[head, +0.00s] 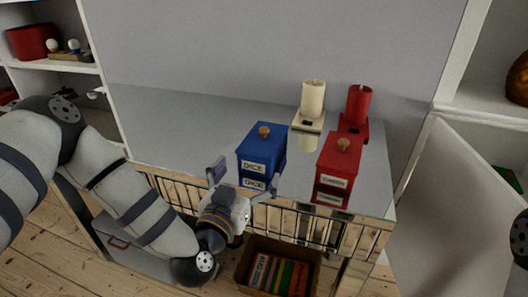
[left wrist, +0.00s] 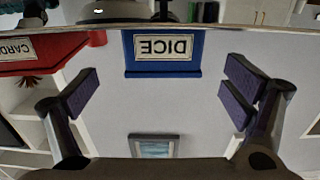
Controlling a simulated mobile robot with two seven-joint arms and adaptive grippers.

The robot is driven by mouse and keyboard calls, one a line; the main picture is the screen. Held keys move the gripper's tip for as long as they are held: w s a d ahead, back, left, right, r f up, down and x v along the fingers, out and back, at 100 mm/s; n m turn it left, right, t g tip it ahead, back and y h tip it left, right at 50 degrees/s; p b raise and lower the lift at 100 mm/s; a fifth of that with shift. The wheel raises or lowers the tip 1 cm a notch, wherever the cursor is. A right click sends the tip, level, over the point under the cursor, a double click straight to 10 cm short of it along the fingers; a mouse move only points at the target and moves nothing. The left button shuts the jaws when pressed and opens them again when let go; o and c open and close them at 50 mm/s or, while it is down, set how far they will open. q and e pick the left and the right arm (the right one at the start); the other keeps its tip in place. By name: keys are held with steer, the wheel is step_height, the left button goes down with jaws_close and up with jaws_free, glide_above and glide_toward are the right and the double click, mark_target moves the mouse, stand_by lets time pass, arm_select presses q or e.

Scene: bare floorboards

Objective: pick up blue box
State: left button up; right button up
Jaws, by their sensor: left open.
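The blue box (head: 262,148), labelled DICE and with a round wooden knob on its lid, stands upright on a glossy shelf (head: 190,117). My left gripper (head: 250,177) is open and empty at the shelf's front edge, in front of the box, with its fingers spread towards it. In the left wrist view (left wrist: 162,84), whose picture is upside down, the blue box (left wrist: 163,68) shows between the two fingers, beyond their tips and apart from them. My right gripper is not in view.
A red box (head: 336,160) stands close to the right of the blue box. A cream candle (head: 313,98) and a red candle (head: 358,103) stand behind. A metal rail (head: 300,225) runs below the shelf front, above a crate (head: 244,268) of books. The shelf's left part is clear.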

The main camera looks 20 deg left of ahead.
mark_target(261, 148)
arm_select(q)
steer(key=w, duration=0.8)
steer(key=shift+w+b, duration=0.35)
steer(key=shift+w+d+r, duration=0.1)
steer(key=shift+w, duration=0.2)
steer(key=c, duration=1.6)
